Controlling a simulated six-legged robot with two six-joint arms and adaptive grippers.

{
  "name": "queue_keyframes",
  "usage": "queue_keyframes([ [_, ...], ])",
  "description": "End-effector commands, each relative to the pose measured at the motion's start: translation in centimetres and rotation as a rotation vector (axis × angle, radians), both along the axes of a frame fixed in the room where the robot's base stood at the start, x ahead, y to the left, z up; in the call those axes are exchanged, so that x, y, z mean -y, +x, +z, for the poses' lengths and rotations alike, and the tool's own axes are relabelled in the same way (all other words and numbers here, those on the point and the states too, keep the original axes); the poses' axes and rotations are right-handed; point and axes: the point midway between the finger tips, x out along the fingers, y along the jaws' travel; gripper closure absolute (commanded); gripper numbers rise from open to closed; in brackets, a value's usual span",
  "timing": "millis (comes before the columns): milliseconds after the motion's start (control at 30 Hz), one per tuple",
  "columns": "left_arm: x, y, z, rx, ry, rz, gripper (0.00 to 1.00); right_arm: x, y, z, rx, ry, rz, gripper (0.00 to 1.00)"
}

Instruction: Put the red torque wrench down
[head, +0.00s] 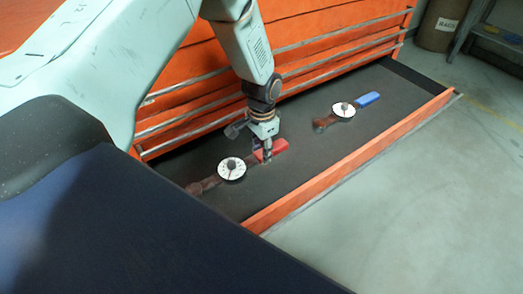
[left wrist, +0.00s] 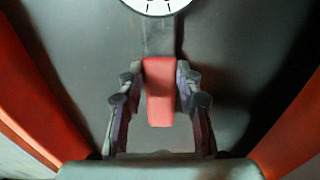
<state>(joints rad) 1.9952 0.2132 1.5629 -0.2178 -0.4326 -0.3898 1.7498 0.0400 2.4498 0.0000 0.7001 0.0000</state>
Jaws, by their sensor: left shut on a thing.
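The red torque wrench has a red handle (head: 277,147) and a round white dial (head: 231,169), and lies along the dark floor of the open orange drawer (head: 330,191). My left gripper (head: 264,155) reaches down into the drawer and is shut on the red handle. In the left wrist view, the red handle (left wrist: 160,92) sits between the two fingers of my left gripper (left wrist: 160,105), with part of the dial at the top edge. I cannot tell whether the wrench touches the drawer floor. My right gripper is not in view.
A second wrench with a blue handle (head: 367,99) and white dial lies farther right in the drawer. The orange cabinet (head: 310,45) rises behind the drawer, with long metal handles. Drawer floor between the wrenches is clear. A brown barrel (head: 440,24) stands at the back right.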

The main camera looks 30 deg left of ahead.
Motion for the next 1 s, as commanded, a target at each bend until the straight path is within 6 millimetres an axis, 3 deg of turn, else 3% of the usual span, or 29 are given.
queue_keyframes([
  [100,0.0,0.1,-0.1,0.001,0.001,0.000,1.00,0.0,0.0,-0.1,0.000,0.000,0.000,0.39],
  [133,0.0,0.0,-0.2,0.000,0.000,0.000,0.65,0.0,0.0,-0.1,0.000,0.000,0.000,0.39],
  [400,0.0,0.0,-0.2,0.000,0.000,0.000,0.43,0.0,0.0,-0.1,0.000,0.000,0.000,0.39],
  [767,0.0,0.0,0.3,0.000,0.000,0.000,0.43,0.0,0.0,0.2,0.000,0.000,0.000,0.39],
  [1000,0.0,0.1,4.7,0.003,-0.001,0.002,0.43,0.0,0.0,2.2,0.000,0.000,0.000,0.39],
])
